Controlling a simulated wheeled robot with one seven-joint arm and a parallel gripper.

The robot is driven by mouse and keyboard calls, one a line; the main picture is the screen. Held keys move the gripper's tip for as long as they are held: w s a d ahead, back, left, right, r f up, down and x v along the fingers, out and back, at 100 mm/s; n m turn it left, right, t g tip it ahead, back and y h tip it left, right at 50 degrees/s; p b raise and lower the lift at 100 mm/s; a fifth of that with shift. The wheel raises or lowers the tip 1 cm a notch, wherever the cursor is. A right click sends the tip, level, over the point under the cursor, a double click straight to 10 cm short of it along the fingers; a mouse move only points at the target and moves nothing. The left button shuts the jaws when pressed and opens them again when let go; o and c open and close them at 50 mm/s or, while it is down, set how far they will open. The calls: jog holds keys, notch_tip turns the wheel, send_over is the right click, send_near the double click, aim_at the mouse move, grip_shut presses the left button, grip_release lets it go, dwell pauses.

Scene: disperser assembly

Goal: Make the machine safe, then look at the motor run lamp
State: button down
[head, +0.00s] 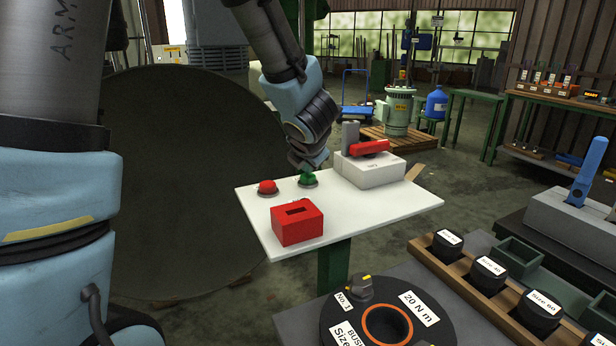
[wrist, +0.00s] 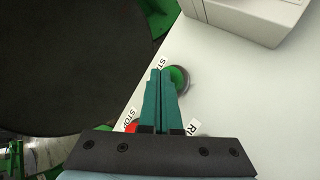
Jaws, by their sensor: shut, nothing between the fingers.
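The white panel (head: 262,208) carries a red STOP button (head: 267,187) and a green button (head: 309,182), both at its left side. My gripper (head: 304,167) points down close over the green button, its fingers shut and empty. In the wrist view the fingertips (wrist: 160,76) lie just left of the green button (wrist: 180,77); I cannot tell whether they touch it. The STOP button (wrist: 131,127) is partly hidden by my gripper. A label starting "RU" (wrist: 193,128) shows beside the fingers; any lamp there is mostly hidden. A grey switch box (head: 372,170) with a red handle (head: 369,147) stands at the panel's back right.
A red slotted block (head: 297,224) sits at the panel's front. A dark bench with a round black fixture (head: 340,320) and several sized black bushes stands at the lower right. A large dark disc (head: 180,190) is left of the panel.

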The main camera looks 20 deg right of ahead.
aim_at(306, 178)
jog(key=shift+f+b, duration=0.55)
jog(key=shift+f, duration=0.15)
dwell(0.4)
jog(key=shift+r, duration=0.15)
jog(key=shift+r+p, duration=1.2)
notch_tip(306, 178, up, 5)
jog(key=p, duration=0.4)
jog(key=shift+r+p, duration=0.1)
jog(key=shift+p, duration=0.25)
jog(key=shift+w+a, duration=0.1)
